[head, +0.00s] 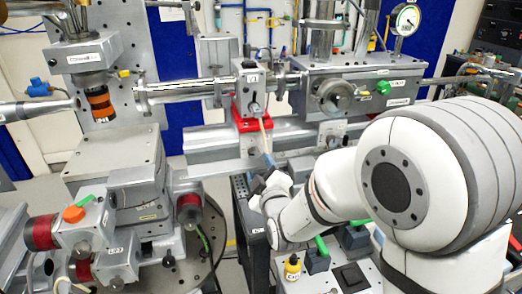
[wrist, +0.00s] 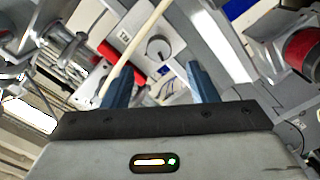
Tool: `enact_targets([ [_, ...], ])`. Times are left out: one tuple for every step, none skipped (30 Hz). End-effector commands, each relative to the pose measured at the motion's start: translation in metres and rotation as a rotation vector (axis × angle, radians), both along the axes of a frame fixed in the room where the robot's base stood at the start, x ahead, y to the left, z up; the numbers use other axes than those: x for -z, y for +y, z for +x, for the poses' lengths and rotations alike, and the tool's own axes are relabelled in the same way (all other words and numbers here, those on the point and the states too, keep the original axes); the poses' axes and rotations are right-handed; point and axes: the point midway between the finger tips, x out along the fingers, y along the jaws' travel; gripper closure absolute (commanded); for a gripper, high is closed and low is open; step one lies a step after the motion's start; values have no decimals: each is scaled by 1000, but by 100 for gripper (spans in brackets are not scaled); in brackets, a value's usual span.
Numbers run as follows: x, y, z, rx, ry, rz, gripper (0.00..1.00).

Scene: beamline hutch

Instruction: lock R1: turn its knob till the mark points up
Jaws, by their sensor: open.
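The R1 lock is a grey block (head: 250,78) with a label, on a red base (head: 252,124) on the rail. Its small round knob (head: 256,108) is on the front face. In the wrist view the knob (wrist: 160,48) is a grey disc with a dark line on it, seen tilted. I cannot tell which way the mark points. My gripper (head: 266,166) is below and in front of the block, apart from the knob. In the wrist view my gripper (wrist: 158,80) has its blue fingers apart, with the knob beyond the gap. The fingers hold nothing that I can make out.
A thin beige rod (wrist: 139,42) crosses the wrist view close to my left finger; I cannot tell whether they touch. A metal tube (head: 190,90) runs left of the block. A grey housing with a dial (head: 336,96) stands right.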

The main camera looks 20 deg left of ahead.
Motion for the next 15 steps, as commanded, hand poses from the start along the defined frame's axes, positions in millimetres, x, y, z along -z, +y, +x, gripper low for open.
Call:
enact_targets([
  [-1,3,8,2,0,0,47],
  [-1,6,12,3,1,-1,47],
  [-1,9,18,4,1,-1,47],
  [-1,12,23,4,1,0,47],
  [-1,14,27,5,2,-1,47],
  [-1,17,33,4,1,0,47],
  [-1,19,36,5,1,-1,47],
  [-1,22,40,4,1,0,47],
  [-1,24,44,4,1,0,47],
  [-1,26,47,5,0,0,47],
  [-1,27,49,4,1,0,47],
  [0,29,52,4,1,-1,47],
  [0,30,53,4,1,0,47],
  [-1,31,54,4,1,0,47],
  [-1,31,56,4,1,0,47],
])
